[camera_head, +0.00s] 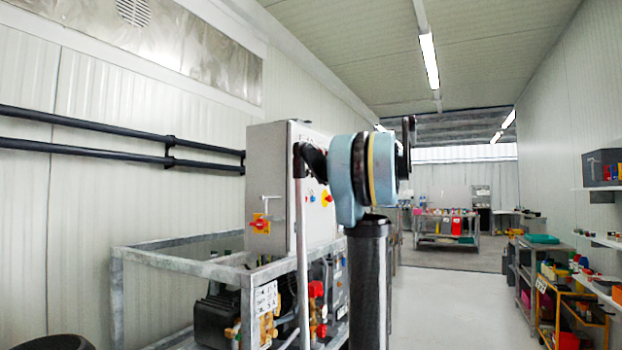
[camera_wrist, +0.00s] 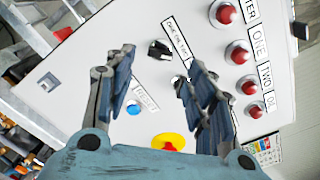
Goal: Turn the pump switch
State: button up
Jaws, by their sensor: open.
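In the wrist view a light grey control panel (camera_wrist: 75,75) fills most of the picture, tilted. A black rotary switch (camera_wrist: 160,50) sits on it, just beyond and between my fingertips. A second small dark control, partly hidden, shows beside my right finger. The labels are too blurred to tell which switch is the pump's. My gripper (camera_wrist: 158,68) is open and empty, fingers pointing at the panel; contact cannot be told. In the head view the grey cabinet (camera_head: 270,170) stands on a metal frame, its front partly hidden by my arm.
The panel has several red lamps (camera_wrist: 237,52), a blue button (camera_wrist: 134,108) and a yellow-and-red stop button (camera_wrist: 168,142) near my gripper's base. A red-and-yellow handle (camera_head: 260,224) is on the cabinet's side. Galvanised frame rails (camera_head: 190,262) lie below. Open floor (camera_head: 440,300) extends to the right.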

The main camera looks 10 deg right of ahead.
aim_at(307, 173)
jog(key=shift+x, duration=3.15)
jog(key=c, duration=1.1)
